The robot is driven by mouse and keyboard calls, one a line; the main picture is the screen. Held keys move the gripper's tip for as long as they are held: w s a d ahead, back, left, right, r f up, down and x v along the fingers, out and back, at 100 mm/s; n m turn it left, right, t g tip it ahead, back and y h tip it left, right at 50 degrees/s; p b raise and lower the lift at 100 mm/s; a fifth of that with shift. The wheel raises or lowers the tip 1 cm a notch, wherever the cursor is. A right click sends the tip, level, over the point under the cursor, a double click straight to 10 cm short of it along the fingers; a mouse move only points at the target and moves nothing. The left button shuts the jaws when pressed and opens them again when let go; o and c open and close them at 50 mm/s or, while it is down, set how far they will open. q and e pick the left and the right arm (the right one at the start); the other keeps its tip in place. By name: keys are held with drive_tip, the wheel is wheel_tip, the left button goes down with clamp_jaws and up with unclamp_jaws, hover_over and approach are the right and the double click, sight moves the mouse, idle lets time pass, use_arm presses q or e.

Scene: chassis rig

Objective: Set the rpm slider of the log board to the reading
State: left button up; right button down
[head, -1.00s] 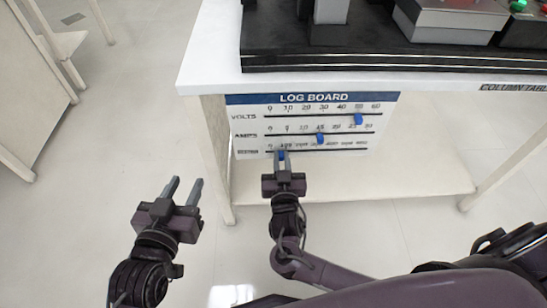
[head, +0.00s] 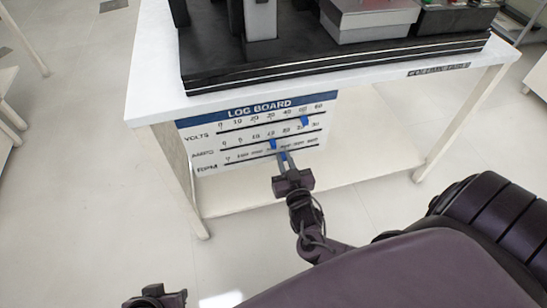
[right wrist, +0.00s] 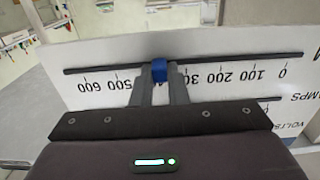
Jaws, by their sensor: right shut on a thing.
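The log board (head: 188,140) hangs under the table's front edge, with volts, amps and rpm rows. My right gripper (head: 283,158) is shut on the blue rpm slider (right wrist: 160,70) on the lowest row. The right wrist view shows the rpm scale upside down; the slider stands between the 300 and 500 marks, near where 400 falls, and my fingers hide that label. The volts slider (head: 304,122) is near 50 and the amps slider (head: 272,144) is near the row's middle. My left gripper (head: 157,297) is at the bottom edge, its fingers not clear.
The white table (head: 150,85) carries a black base (head: 215,75) with grey apparatus on it. A lower shelf (head: 240,197) lies below the board between the table legs.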

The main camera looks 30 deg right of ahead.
use_arm(q)
drive_tip(key=shift+a, duration=0.3)
use_arm(e)
drive_tip(key=shift+s+d, duration=0.15)
drive_tip(key=shift+d, duration=0.45)
drive_tip(key=c, duration=1.4)
unclamp_jaws()
drive_tip(key=shift+s, duration=0.1)
use_arm(q)
drive_tip(key=shift+s+a+r+g+y+p, duration=0.1)
drive_tip(key=shift+s+a+g+y+p, duration=0.15)
drive_tip(key=shift+a+p, duration=0.1)
drive_tip(key=shift+s+a+r+g+y+p, duration=0.1)
drive_tip(key=shift+a+g+y+p, duration=0.05)
drive_tip(key=shift+a+g+p, duration=0.15)
use_arm(e)
drive_tip(key=v, duration=0.7)
drive_tip(key=shift+s, duration=0.35)
